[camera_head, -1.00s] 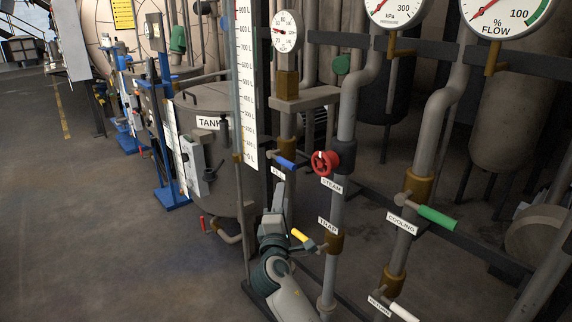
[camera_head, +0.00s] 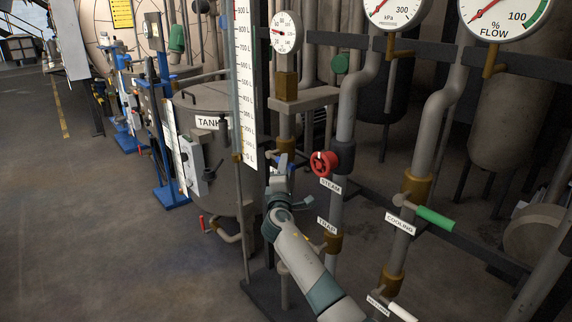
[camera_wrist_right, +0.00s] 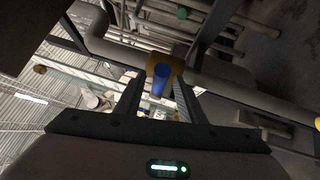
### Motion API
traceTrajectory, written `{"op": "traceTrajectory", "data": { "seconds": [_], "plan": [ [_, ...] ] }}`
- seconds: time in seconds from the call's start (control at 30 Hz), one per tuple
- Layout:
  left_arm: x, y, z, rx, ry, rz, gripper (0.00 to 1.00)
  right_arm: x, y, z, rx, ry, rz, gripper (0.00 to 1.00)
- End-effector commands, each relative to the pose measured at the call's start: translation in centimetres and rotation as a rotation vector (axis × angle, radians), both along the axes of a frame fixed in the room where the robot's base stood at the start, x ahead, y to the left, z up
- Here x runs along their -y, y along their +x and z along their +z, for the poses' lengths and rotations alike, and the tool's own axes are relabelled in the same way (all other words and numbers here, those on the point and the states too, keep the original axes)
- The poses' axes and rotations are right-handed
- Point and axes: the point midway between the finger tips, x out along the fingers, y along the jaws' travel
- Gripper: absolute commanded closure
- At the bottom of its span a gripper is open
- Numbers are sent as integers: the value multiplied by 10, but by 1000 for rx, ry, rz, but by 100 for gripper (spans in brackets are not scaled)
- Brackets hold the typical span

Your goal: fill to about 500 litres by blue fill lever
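The blue fill lever (camera_wrist_right: 159,82) shows in the right wrist view between my right gripper's two fingers, under a brass fitting, with gaps at both sides. In the head view my right gripper (camera_head: 281,165) is raised at the lever on the fill pipe and mostly hides it and its label. The gripper is open; I cannot tell whether it touches the lever. The white level scale (camera_head: 245,85), marked in litres from 0 to 900, stands just left of the fill pipe; no liquid level is readable on it. The tank (camera_head: 226,180) stands behind. My left gripper is out of view.
The red steam wheel (camera_head: 322,164) is close to the right of my gripper. The trap label (camera_head: 327,225) is near my forearm. The green cooling lever (camera_head: 435,218) and a white lever (camera_head: 403,312) are further right. Floor at left is clear.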

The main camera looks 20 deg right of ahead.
Motion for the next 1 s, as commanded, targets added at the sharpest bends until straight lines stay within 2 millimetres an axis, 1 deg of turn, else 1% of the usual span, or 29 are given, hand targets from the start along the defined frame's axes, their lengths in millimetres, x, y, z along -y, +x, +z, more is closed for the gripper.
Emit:
{"op": "traceTrajectory", "data": {
  "seconds": [0.03,0.1,0.23,0.5,0.63,0.67,0.7,0.77,0.8,1.0],
  "plan": [
    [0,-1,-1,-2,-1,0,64,3,6,1,0,0,-1,64],
    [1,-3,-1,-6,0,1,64,5,12,2,0,-1,-1,64],
    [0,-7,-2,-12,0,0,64,9,20,3,1,0,0,64],
    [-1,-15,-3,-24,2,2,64,11,24,4,0,0,0,64],
    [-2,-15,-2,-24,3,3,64,11,23,3,0,0,0,64],
    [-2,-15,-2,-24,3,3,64,11,23,3,0,0,0,66],
    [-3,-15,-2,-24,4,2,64,11,23,3,0,0,0,76],
    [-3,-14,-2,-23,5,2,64,11,23,3,0,0,0,90],
    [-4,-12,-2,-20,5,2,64,11,23,3,0,0,0,100],
    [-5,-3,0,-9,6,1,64,11,23,3,-1,0,0,100]
  ]
}}
